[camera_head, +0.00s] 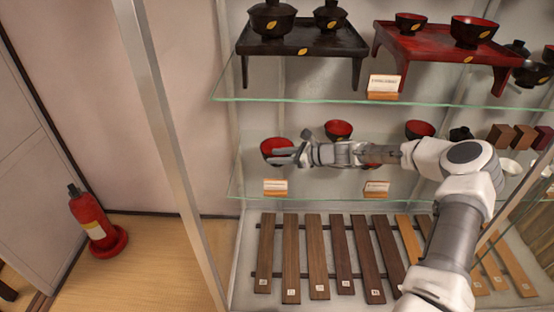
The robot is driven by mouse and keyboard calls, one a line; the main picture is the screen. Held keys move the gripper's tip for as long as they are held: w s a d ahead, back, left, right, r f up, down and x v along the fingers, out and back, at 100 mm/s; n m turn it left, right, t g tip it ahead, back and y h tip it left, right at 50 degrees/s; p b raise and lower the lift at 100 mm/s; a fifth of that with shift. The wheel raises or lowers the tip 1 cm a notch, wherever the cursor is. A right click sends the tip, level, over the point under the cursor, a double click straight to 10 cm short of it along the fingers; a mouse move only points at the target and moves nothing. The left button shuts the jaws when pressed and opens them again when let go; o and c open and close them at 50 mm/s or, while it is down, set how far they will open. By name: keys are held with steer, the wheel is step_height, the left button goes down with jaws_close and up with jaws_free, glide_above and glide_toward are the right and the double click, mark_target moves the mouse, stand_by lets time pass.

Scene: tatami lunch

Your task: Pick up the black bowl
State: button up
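A dark bowl with a red inside (274,145) stands on the middle glass shelf at its left end. My gripper (284,153) reaches in from the right and its fingertips overlap the near right side of this bowl in the picture. I cannot tell whether they touch it, or whether the fingers are open or shut. Two more dark bowls with red insides stand on the same shelf, one (338,129) behind my gripper and one (418,129) behind my wrist. I cannot tell which bowl the task means.
The upper glass shelf (300,93) holds a black tray table (300,42) and a red one (450,42) with lidded and open bowls. Label cards (275,187) stand along the middle shelf's front edge. Wooden slats (291,255) lie below. A fire extinguisher (92,220) stands left, outside the cabinet.

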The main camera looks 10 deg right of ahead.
steer(key=shift+x, duration=0.85)
steer(key=shift+d, duration=0.1)
jaws_close()
stand_by(0.6)
